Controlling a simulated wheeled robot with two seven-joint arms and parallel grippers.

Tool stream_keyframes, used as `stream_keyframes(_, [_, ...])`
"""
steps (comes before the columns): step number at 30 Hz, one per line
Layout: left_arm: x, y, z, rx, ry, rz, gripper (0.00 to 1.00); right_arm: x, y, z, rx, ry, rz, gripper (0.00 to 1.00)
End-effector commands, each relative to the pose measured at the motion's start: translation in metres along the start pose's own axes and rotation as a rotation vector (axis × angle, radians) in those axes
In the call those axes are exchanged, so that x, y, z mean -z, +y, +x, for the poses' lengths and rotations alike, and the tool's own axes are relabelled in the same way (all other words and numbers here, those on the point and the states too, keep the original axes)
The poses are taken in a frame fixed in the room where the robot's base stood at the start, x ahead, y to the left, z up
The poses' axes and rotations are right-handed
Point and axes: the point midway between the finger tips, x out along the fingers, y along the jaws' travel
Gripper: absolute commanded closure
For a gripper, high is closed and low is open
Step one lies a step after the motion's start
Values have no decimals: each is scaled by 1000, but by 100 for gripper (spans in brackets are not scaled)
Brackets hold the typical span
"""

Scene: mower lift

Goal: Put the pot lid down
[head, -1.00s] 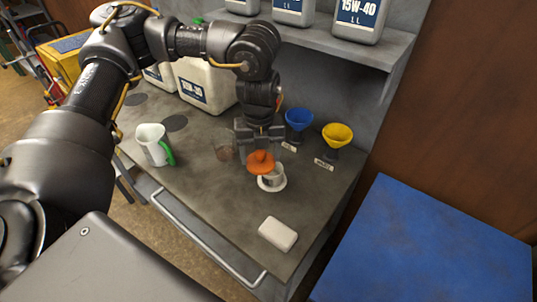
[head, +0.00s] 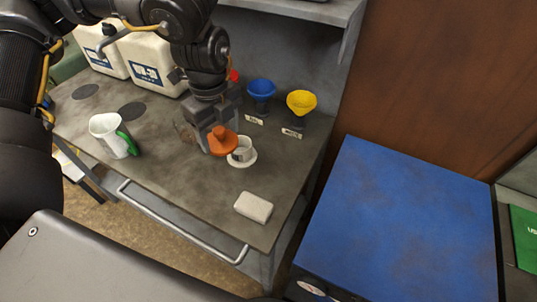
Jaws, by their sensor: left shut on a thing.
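The orange pot lid (head: 222,143) hangs in my left gripper (head: 221,128), which is shut on its knob from above. The lid is just left of a small white cup (head: 241,150) on a white saucer (head: 242,163), and its right edge overlaps the cup in the picture. I cannot tell whether the lid touches the cup or the grey workbench (head: 190,180) below. My right gripper is out of view.
A blue funnel (head: 261,89) and a yellow funnel (head: 301,102) stand behind. White canisters (head: 150,65) stand at the back. The bench between jug and block is clear.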

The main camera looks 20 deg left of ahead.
Motion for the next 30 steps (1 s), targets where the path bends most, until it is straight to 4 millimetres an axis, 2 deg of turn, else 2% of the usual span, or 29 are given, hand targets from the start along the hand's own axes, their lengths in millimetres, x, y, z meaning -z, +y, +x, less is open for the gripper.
stream_keyframes(9, [2,-28,-18,1,-1,-866,56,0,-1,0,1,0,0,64])
stream_keyframes(15, [3,-42,-27,2,1,-1324,56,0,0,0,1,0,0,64])
stream_keyframes(21, [3,-50,-33,2,3,-1590,56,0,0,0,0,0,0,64])
stream_keyframes(30, [3,-52,-34,2,3,-1670,56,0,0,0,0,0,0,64])
